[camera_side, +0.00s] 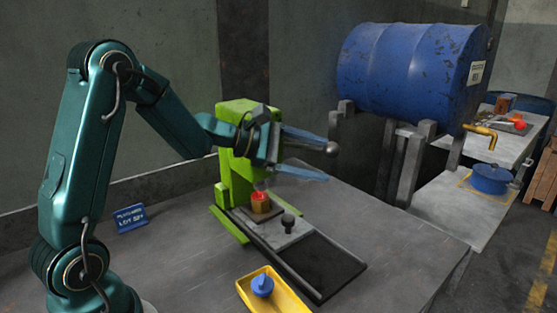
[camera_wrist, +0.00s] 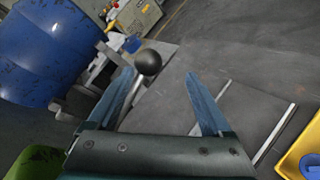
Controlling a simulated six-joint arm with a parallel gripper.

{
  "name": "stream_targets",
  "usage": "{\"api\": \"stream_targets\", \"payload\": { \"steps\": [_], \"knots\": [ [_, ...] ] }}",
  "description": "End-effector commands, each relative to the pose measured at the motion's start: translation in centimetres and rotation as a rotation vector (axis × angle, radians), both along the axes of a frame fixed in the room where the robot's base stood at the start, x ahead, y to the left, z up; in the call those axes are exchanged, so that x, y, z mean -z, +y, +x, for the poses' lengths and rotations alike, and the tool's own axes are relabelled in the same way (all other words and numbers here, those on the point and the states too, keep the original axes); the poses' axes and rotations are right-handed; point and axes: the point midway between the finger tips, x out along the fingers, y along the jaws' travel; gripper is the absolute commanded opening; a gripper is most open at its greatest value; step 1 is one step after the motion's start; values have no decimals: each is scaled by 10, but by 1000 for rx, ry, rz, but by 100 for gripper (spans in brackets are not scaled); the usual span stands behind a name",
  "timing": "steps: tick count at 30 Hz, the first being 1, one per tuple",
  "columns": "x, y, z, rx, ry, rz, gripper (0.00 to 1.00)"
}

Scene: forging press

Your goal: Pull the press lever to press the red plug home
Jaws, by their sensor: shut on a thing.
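The green press (camera_side: 235,160) stands on the grey table, its head partly behind my wrist. Its lever ends in a dark ball knob (camera_side: 332,148), just beyond the upper fingertip. In the wrist view, the knob (camera_wrist: 148,62) shows between the fingertips, and the lever rod runs down beside the left finger. My gripper (camera_side: 327,161) is shut on the lever, though its fingers look well apart; it also shows in the wrist view (camera_wrist: 162,76). The red plug (camera_side: 260,196) sits in a brass-coloured block (camera_side: 260,206) under the press head; its top shows above the block.
A small black knob (camera_side: 288,222) stands on the plate in front of the block. A yellow tray (camera_side: 290,297) with a blue knobbed part (camera_side: 262,285) lies at the front. A blue drum (camera_side: 410,65) rests on a stand behind.

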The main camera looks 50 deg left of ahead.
Motion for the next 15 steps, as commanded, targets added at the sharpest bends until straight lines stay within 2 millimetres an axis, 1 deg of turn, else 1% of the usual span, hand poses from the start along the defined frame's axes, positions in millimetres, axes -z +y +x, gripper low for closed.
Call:
{"api": "stream_targets", "payload": {
  "steps": [15],
  "knots": [
    [-8,18,-29,-5,4,-1,73]
  ]
}}
